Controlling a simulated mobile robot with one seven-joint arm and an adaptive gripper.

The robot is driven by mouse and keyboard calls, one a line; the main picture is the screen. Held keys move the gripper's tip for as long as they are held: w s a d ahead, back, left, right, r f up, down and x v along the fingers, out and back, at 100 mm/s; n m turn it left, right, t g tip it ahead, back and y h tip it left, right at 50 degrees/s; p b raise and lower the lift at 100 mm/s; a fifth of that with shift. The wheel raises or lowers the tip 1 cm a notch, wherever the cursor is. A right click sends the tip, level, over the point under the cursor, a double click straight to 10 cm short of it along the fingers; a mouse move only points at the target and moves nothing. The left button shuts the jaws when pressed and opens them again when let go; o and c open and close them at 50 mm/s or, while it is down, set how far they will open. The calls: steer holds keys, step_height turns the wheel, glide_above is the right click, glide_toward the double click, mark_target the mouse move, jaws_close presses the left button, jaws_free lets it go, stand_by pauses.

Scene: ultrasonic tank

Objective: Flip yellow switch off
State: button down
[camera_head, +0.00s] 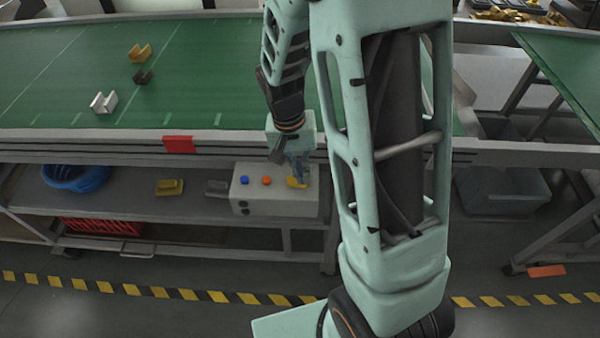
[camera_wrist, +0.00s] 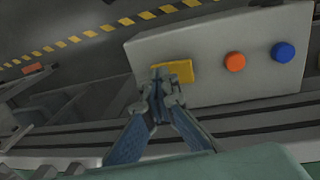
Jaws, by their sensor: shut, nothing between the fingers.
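The yellow switch (camera_head: 298,182) is on the top face of a light grey control box (camera_head: 252,203), at the right end of its row. In the wrist view the yellow switch (camera_wrist: 181,71) shows as a flat yellow rectangle, partly covered at its left by my fingertips. My gripper (camera_wrist: 165,82) is shut and empty, with its tips at the left part of the switch. I cannot tell whether they touch it. In the head view my gripper (camera_head: 298,172) points down right at the switch. Which way the switch is set is not clear.
A blue button (camera_head: 245,180) and an orange button (camera_head: 266,181) sit beside the switch. The box stands on a shelf under the green conveyor (camera_head: 60,75), whose front edge is close above. A yellow part (camera_head: 169,187) and a blue basket (camera_head: 75,178) are left along the shelf.

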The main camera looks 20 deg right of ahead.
steer(key=shift+a, duration=0.1)
steer(key=shift+w+a+r, duration=0.15)
steer(key=shift+w+a, duration=0.1)
steer(key=shift+a, duration=0.45)
step_height(320, 180, up, 14)
steer(key=d+p, duration=0.2)
steer(key=shift+s+p, duration=0.3)
steer(key=shift+p, duration=0.1)
stand_by(0.4)
